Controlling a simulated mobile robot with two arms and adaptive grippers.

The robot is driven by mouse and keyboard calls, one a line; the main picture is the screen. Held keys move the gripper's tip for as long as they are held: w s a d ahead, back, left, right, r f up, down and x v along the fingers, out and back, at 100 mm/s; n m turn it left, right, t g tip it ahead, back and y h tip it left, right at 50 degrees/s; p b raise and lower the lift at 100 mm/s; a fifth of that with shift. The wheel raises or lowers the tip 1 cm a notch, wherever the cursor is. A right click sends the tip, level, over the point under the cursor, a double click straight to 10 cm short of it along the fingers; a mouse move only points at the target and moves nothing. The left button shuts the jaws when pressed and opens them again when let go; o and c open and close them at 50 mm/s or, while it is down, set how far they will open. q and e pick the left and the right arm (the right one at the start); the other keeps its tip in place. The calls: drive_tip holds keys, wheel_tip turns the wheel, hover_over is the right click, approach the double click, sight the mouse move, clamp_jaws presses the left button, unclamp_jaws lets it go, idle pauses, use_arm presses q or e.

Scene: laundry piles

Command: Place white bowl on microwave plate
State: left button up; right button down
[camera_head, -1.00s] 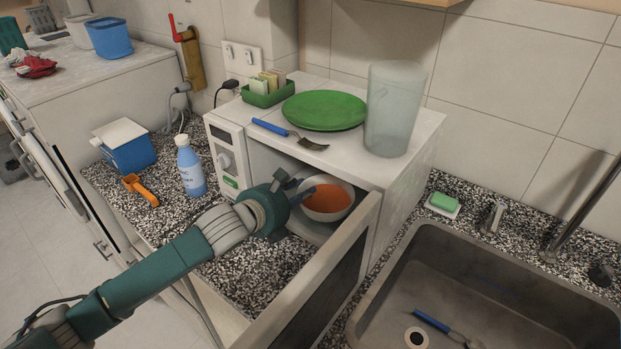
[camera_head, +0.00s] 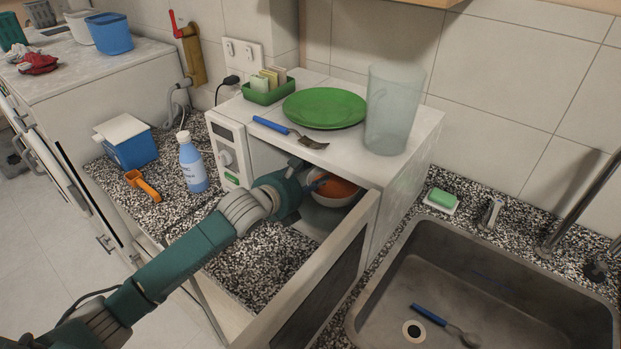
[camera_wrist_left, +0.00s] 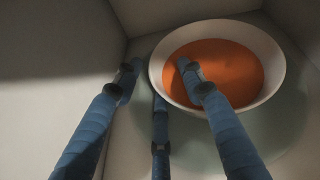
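The white bowl (camera_head: 331,200), holding something orange, is inside the open microwave (camera_head: 232,152). It also shows in the left wrist view (camera_wrist_left: 274,62), over the pale round microwave plate (camera_wrist_left: 286,125). The plate extends beyond the bowl at the near side; whether the bowl's base touches it is hidden. My left gripper (camera_head: 309,178) reaches into the microwave at the bowl's left side. In the wrist view its blue fingers (camera_wrist_left: 158,72) are apart, one over the bowl's inside and one outside the rim, with gaps to the rim. My right gripper is not in view.
The microwave door (camera_head: 310,275) stands open in front, right of my arm. A blue-labelled bottle (camera_head: 192,165) stands left; the sink (camera_head: 480,270) is right.

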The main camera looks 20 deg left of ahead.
use_arm(q)
drive_tip(key=shift+s+a+r, duration=0.2)
drive_tip(key=shift+s+r, duration=0.05)
drive_tip(key=shift+s, duration=0.3)
drive_tip(key=b+v, duration=0.1)
drive_tip(key=v, duration=0.8)
drive_tip(key=shift+s+a+b, duration=0.1)
drive_tip(key=shift+s+b, duration=0.2)
drive_tip(key=shift+s+r, duration=0.35)
drive_tip(key=shift+s, duration=0.2)
drive_tip(key=shift+a, duration=0.1)
